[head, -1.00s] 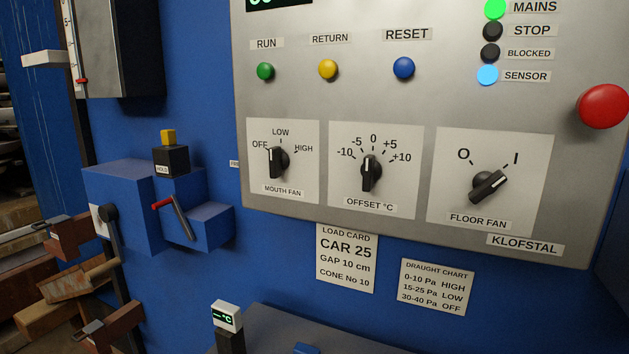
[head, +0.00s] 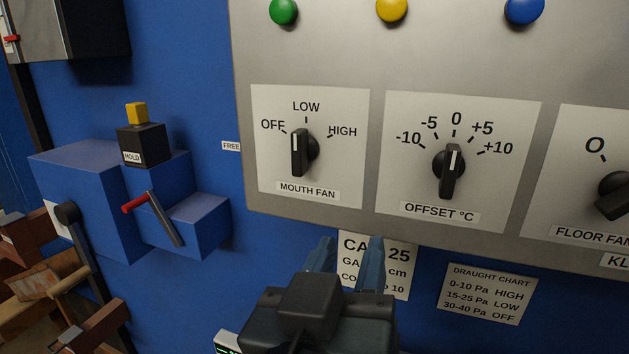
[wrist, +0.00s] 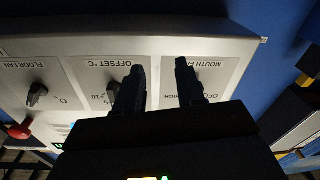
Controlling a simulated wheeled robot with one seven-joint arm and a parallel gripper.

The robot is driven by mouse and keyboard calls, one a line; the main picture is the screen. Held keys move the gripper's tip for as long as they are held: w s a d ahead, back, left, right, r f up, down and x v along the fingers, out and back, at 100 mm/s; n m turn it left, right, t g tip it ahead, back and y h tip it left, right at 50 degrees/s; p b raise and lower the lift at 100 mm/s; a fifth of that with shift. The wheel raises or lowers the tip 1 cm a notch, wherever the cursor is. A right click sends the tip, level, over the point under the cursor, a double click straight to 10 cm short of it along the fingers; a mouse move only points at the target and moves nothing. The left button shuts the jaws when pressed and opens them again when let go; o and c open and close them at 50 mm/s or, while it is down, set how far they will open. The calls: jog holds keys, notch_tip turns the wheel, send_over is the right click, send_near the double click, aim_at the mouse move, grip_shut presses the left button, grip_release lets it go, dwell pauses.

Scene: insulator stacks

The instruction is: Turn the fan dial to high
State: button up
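The mouth fan dial (head: 300,154) is a black knob on a white plate marked OFF, LOW and HIGH. Its white line points up, roughly at LOW. My gripper (head: 350,245) is below and right of this dial, in front of the load card. Its two fingers are apart with nothing between them. In the wrist view the scene is upside down; my gripper (wrist: 160,70) straddles the space between the mouth fan and offset plates. There the mouth fan dial is mostly hidden behind the right finger.
Right of it are the offset dial (head: 450,165), at about 0, and the floor fan dial (head: 614,190). Above sit green, yellow and blue buttons. At left a blue box carries a red-tipped lever (head: 155,212). The draught chart (head: 486,293) reads 0-10 Pa HIGH.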

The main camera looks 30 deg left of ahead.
aim_at(296, 145)
jog(key=s+a+r+m+h, duration=0.1)
jog(key=s+a+r, duration=0.1)
jog(key=a+r, duration=0.15)
jog(key=s+a+r+m, duration=0.2)
jog(key=s+a+r, duration=0.1)
jog(key=r, duration=0.2)
jog(key=shift+p+x, duration=0.8)
jog(key=shift+x, duration=3)
jog(key=shift+d+r, duration=0.15)
jog(key=shift+d, duration=0.05)
jog(key=shift+c, duration=0.4)
grip_shut()
